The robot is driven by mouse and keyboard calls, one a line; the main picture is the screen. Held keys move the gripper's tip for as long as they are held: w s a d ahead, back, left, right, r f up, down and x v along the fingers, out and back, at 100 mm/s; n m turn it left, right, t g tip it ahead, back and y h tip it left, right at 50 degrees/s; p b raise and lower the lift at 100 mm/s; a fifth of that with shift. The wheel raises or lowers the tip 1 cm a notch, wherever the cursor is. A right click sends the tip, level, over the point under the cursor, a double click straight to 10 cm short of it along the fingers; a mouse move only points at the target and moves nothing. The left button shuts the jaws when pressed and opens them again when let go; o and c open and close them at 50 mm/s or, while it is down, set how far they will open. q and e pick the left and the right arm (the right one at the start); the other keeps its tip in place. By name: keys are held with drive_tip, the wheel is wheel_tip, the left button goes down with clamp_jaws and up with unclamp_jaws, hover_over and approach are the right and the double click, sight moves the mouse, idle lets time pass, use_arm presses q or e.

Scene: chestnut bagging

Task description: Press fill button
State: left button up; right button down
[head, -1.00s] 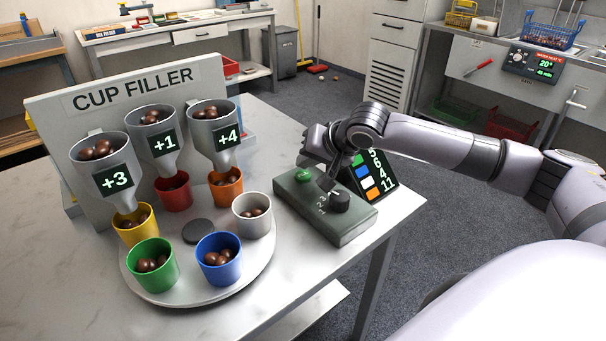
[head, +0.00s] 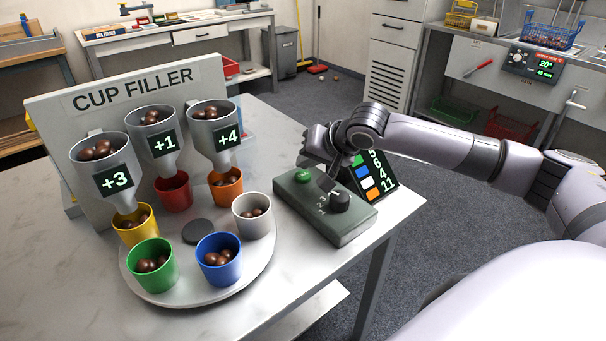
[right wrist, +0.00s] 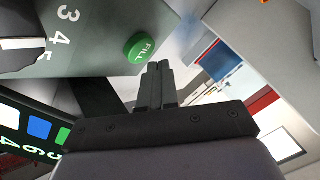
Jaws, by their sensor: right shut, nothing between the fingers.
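The green fill button (head: 304,175) sits at the far left end of the dark green control box (head: 335,228). It also shows in the right wrist view (right wrist: 139,47), with the word FILL on it. A black dial (head: 340,201) with numbers beside it is on the same box. My right gripper (head: 325,182) is shut and empty, over the box between the button and the dial. In the right wrist view its closed fingertips (right wrist: 158,66) are just beside the button in the picture; I cannot tell how high above the box they are. My left gripper is out of view.
The cup filler (head: 140,80) has three hoppers of chestnuts marked +3, +1 and +4. Several coloured cups stand on a round turntable (head: 165,296) below. A small display (head: 372,177) with coloured squares and numbers stands behind the box, close to my right arm.

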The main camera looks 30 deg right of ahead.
idle(0.4)
drive_tip(key=shift+f, duration=0.15)
drive_tip(key=shift+f, duration=0.25)
drive_tip(key=shift+f, duration=0.15)
idle(0.5)
drive_tip(key=shift+f, duration=0.3)
idle(0.3)
drive_tip(key=shift+r+p, duration=0.1)
drive_tip(key=shift+p, duration=0.25)
drive_tip(key=shift+r+p, duration=0.8)
drive_tip(key=shift+p, duration=0.3)
